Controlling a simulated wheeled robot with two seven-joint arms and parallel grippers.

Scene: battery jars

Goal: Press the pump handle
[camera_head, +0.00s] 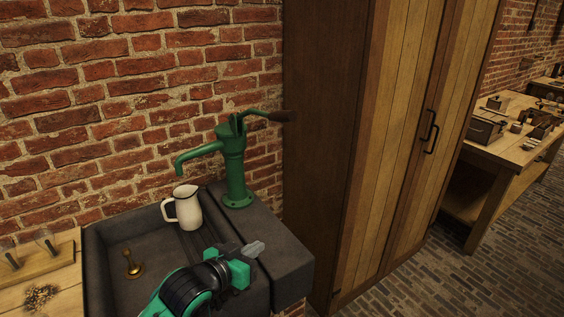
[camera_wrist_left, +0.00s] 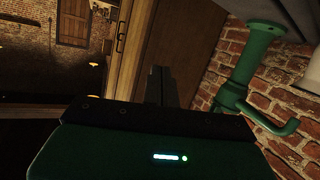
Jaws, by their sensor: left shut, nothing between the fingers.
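The green hand pump (camera_head: 233,165) stands upright on the dark stone ledge of the sink. Its pump handle (camera_head: 281,116) sticks out to the right at the top and ends in a dark wooden grip. The pump also shows upside down in the left wrist view (camera_wrist_left: 247,60), where I cannot make out the wooden grip. My left gripper (camera_head: 254,248) is shut and empty, in front of the pump and well below its handle, apart from both. Its fingers show dark in the left wrist view (camera_wrist_left: 161,87). My right gripper is not in view.
A white pitcher (camera_head: 188,208) stands in the sink (camera_head: 108,236) under the spout, left of the pump. A brass piece (camera_head: 132,266) lies in the basin. A tall wooden cabinet (camera_head: 395,120) stands close on the right. A brick wall is behind.

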